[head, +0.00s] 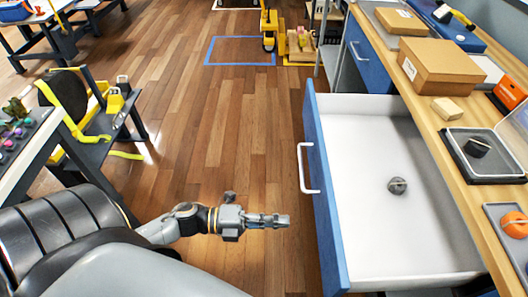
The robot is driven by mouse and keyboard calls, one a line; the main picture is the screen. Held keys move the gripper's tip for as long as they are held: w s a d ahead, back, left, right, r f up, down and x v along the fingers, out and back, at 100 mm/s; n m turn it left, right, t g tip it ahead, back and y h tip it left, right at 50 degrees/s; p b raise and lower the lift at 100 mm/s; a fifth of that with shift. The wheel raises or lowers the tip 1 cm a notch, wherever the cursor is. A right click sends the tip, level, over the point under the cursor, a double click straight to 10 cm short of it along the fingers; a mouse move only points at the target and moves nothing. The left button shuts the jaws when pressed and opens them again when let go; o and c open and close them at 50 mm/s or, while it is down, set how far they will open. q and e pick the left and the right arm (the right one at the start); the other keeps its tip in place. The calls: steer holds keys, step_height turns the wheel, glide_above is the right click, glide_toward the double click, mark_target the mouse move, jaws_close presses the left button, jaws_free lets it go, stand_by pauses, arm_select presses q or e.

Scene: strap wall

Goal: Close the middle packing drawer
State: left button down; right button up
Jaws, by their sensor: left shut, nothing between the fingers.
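The packing drawer (318,190) has a blue front with a white handle (305,168) and stands pulled far out from under the wooden counter. Its white inside holds one small dark grey round thing (397,186). Another blue drawer front (368,58) with a white handle shows farther back and looks closed. My left gripper (284,220) is shut and empty. It is over the floor to the left of the open drawer front, apart from it and nearer than the handle. My right gripper is not in view.
The wooden counter (437,110) carries a cardboard box (448,67), a small block and a clear-lidded tray. At left stands a low dark stand (95,128) with yellow strap. The wooden floor between is clear. A yellow machine (270,28) stands far back.

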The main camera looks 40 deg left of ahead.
mark_target(322, 221)
arm_select(q)
steer(key=x, duration=0.7)
steer(key=shift+w+d, duration=0.2)
steer(key=shift+d, duration=0.05)
steer(key=shift+w+d, duration=0.25)
steer(key=shift+d, duration=0.1)
steer(key=p+x, duration=0.1)
steer(key=x, duration=1.2)
steer(key=shift+w+d+r, duration=0.1)
steer(key=shift+w+r, duration=0.05)
steer(key=b+x, duration=0.1)
steer(key=x, duration=0.7)
steer(key=b+x, duration=0.1)
steer(key=x, duration=0.7)
steer(key=shift+f, duration=0.25)
steer(key=shift+r, duration=0.2)
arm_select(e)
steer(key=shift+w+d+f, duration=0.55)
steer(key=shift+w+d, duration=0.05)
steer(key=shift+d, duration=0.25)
arm_select(q)
steer(key=shift+r, duration=0.15)
